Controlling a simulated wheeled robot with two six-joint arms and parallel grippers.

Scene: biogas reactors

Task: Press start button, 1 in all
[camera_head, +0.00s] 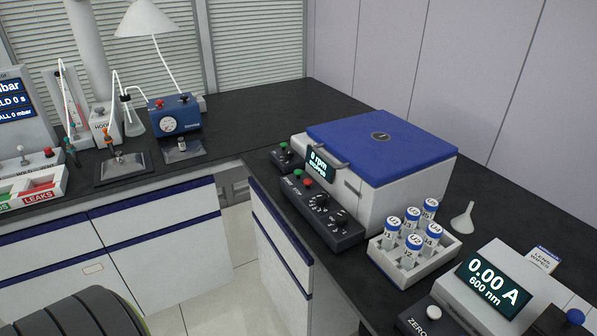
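A centrifuge with a shut blue lid (382,146) stands on the dark counter at the right. Its display (319,163) reads 0 rpm with a small second line. A dark control panel (345,234) in front carries a green button (297,173), a red button (307,181) and several knobs. A separate small dark box (285,156) to its left has another green button (283,146). The labels are too small to tell which green button is start. Neither of my grippers is in view.
A rack (380,257) of several blue-capped vials stands right of the panel. A gauge box (174,117), glassware and a lamp (145,20) are at the left. The corner counter (285,105) is clear.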

